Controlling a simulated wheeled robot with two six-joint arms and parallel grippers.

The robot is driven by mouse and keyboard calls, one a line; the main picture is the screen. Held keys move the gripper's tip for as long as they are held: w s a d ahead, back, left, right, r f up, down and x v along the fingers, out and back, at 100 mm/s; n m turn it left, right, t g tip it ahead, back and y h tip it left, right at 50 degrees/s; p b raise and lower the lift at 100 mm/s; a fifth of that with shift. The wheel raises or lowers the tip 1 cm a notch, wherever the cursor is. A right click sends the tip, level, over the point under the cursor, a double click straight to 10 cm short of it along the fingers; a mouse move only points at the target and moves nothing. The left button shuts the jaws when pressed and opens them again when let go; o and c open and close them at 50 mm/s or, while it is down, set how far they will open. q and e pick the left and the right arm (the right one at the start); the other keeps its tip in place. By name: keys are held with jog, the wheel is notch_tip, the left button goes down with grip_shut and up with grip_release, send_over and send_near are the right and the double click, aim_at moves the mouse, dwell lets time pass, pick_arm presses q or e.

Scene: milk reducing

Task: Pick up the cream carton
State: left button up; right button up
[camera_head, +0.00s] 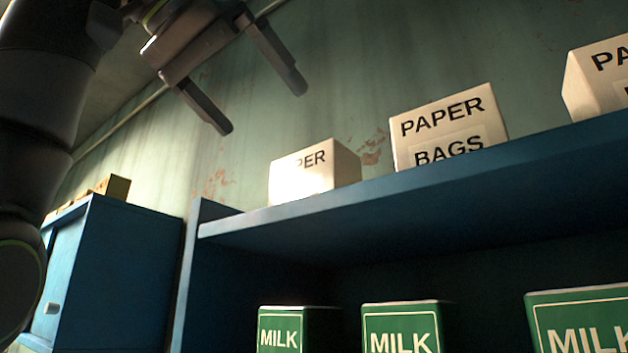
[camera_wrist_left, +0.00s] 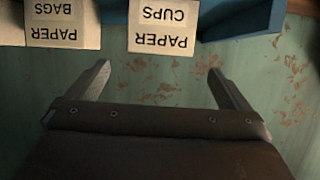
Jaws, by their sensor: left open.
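No carton marked as cream can be made out in either view. Several green cartons marked MILK stand under the upper shelf in the head view: a left one (camera_head: 297,329), a middle one (camera_head: 405,328) and a right one (camera_head: 580,320), all cut off by the bottom edge. My left gripper (camera_head: 264,110) is open and empty, high in front of the wall and above the shelf's left end. Its two spread fingers also show in the left wrist view (camera_wrist_left: 159,68), with nothing between them. My right gripper is not in view.
White boxes stand on the blue upper shelf (camera_head: 420,190): a small left box (camera_head: 315,172), a PAPER BAGS box (camera_head: 448,127) and a right box (camera_head: 597,80). A PAPER CUPS box (camera_wrist_left: 163,27) shows upside down in the wrist view. A blue cabinet (camera_head: 115,270) stands left.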

aim_at(299, 152)
pick_arm(q)
jog(key=p+x, duration=0.2)
jog(key=x, duration=0.1)
jog(key=p+x, duration=0.1)
jog(key=x, duration=0.3)
jog(key=shift+w+d+r+p, duration=0.1)
jog(key=shift+w+r+p, duration=0.1)
jog(key=shift+p, duration=0.2)
jog(key=shift+w+d+f+p, duration=0.3)
jog(key=shift+w+f+p, duration=0.05)
jog(key=shift+f, duration=0.05)
jog(key=p+x, duration=0.2)
jog(key=p, duration=0.1)
jog(key=p+x, duration=0.1)
jog(key=p, duration=0.1)
jog(key=shift+w+d+r, duration=0.15)
jog(key=shift+w+d, duration=0.05)
jog(key=shift+w, duration=0.2)
jog(key=shift+w+d+f+p, duration=0.25)
jog(key=shift+w+d+p, duration=0.1)
jog(key=shift+p, duration=0.35)
jog(key=shift+w+f+p, duration=0.1)
jog(key=shift+f+p, duration=0.15)
jog(key=shift+p, duration=0.05)
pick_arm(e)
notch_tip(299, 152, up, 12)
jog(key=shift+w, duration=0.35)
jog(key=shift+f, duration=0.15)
